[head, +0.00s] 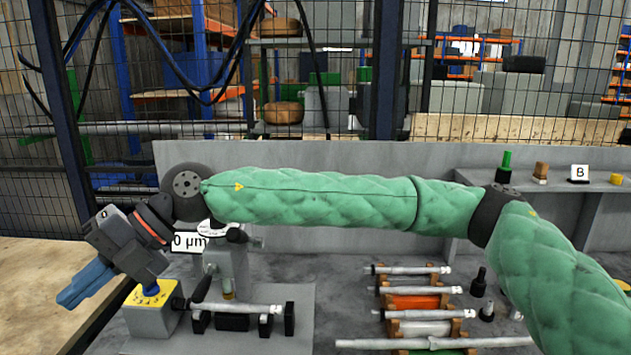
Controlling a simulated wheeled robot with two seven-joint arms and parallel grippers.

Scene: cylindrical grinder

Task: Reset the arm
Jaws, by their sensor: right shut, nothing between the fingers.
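My right arm, in a quilted green cover (310,200), reaches in from the lower right and spans the head view to the left. My right gripper (72,295) is at the far left, tilted down and to the left. Its blue fingers are shut with nothing held. It is in the air, just left of and above a yellow-topped box (150,312), near the wooden surface (35,290). My left gripper is not in view.
A gauge stand (226,265) by a "0 µm" sign (189,242) stands over a shaft (238,308) on dark supports. A rack of several shafts (415,302) is right of centre. A grey shelf (535,185) holds small parts and a "B" sign. Wire fencing stands behind.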

